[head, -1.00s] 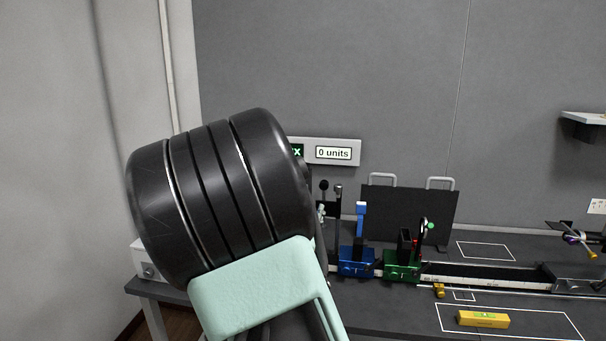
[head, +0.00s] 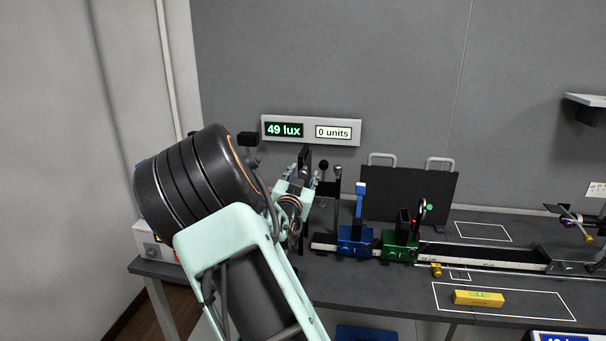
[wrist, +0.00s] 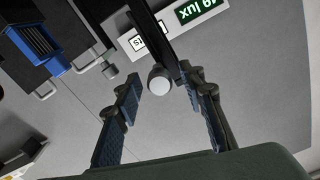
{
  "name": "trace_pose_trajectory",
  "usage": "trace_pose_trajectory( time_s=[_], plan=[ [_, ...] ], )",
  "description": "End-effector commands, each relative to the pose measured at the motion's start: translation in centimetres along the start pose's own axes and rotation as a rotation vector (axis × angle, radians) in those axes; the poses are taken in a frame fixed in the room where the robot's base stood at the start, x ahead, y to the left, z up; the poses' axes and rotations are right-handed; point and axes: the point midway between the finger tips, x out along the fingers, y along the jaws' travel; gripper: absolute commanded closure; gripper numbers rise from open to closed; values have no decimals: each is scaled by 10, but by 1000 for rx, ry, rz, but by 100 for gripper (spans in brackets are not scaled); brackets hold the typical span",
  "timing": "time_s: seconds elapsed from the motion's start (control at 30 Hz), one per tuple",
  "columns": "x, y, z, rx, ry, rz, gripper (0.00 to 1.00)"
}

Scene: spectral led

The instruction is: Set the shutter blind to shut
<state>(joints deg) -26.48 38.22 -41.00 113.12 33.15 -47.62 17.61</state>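My gripper (head: 300,172) is at the left end of the bench rail, in front of the wall. In the wrist view my gripper (wrist: 163,92) has its two fingers spread apart. A dark upright bar (wrist: 155,25) with a pale round knob (wrist: 160,84) shows beyond and between the fingertips, in line with the gap. This looks like the shutter blind with its handle; I cannot tell whether the fingers touch it. In the head view a dark upright part (head: 304,156) stands right behind my gripper, mostly hidden by it. The blind's present setting cannot be read.
The wall display (head: 348,132) reads 49 lux and 0 units. Right of my gripper stand a blue carriage (head: 355,240) and a green carriage (head: 400,248) on the rail. A black panel (head: 440,192) is behind them. A yellow level (head: 478,298) lies at the front right.

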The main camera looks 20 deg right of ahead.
Motion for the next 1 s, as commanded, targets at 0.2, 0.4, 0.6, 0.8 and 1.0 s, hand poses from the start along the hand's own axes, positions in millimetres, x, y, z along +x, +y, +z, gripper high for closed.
trace_pose_trajectory(
  time_s=[0.2, 0.4, 0.6, 0.8, 1.0],
  plan=[
    [2, 0, 0, 0, 0, 0, 63],
    [2, 0, 0, 0, 0, 0, 75],
    [2, 0, 0, 0, 0, 0, 97],
    [2, 0, 0, 0, 0, 0, 100],
    [2, 1, 2, 0, 0, 0, 100]
  ],
)
